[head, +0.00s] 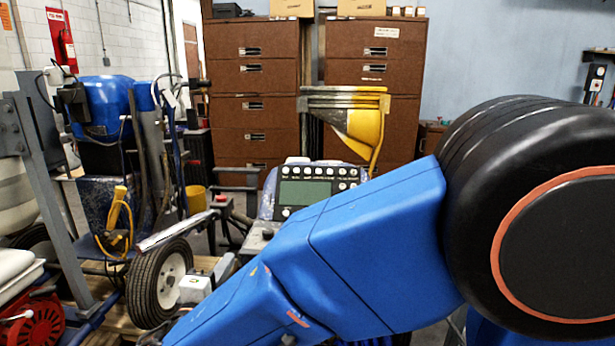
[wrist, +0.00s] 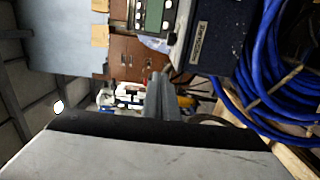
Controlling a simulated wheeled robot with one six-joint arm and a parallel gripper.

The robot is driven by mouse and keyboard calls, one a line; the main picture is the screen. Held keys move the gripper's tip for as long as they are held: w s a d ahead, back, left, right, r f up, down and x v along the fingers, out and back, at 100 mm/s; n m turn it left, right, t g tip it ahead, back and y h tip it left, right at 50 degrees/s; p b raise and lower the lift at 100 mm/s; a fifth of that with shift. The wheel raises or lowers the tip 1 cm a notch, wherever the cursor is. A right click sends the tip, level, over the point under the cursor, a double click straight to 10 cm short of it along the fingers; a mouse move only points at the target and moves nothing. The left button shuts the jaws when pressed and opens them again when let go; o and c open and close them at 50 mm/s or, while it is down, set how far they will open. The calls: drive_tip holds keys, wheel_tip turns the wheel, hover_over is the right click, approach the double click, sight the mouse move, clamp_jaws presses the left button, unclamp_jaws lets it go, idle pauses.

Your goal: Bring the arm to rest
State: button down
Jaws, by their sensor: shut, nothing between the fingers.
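My arm (head: 375,240) crosses the head view from the lower middle to the right, with blue links and a large black joint. My gripper (wrist: 161,97) shows in the wrist view as narrow grey fingers beyond a pale grey body with a black edge. The fingers are shut and empty, apart from the things behind them. The line striper's control panel (head: 308,190), with a screen and several knobs, stands behind my arm. It also shows turned sideways in the wrist view (wrist: 155,15). My arm hides part of the machine.
Brown drawer cabinets (head: 254,95) stand at the back. A yellow funnel-like part (head: 365,128) rises above the panel. A wheel (head: 160,282) and a red motor (head: 38,322) are at lower left. Coiled blue hose (wrist: 262,75) is at the right of the wrist view.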

drive_tip(key=d+m+g+h, duration=0.2)
drive_tip(key=d+g, duration=0.1)
drive_tip(key=d, duration=0.8)
drive_tip(key=w+d+f+m+g+h, duration=0.1)
drive_tip(key=d+m+g+h, duration=0.1)
drive_tip(key=d, duration=0.9)
drive_tip(key=d+m+g+h, duration=0.2)
drive_tip(key=d+m+g, duration=0.1)
drive_tip(key=d, duration=0.8)
drive_tip(key=shift+w+d+f+m+g, duration=0.3)
drive_tip(key=shift+d+f+g, duration=0.1)
drive_tip(key=shift+g, duration=0.3)
drive_tip(key=s+d+f+m+g+y, duration=0.2)
drive_tip(key=s+d+f+m+g, duration=0.15)
drive_tip(key=s+d, duration=0.65)
drive_tip(key=s+d+m+y, duration=0.3)
drive_tip(key=s+m+y, duration=0.2)
drive_tip(key=s, duration=0.5)
drive_tip(key=shift+s+d+f+m+y, duration=0.15)
drive_tip(key=shift+f+m+y, duration=0.1)
drive_tip(key=shift+m+y, duration=0.15)
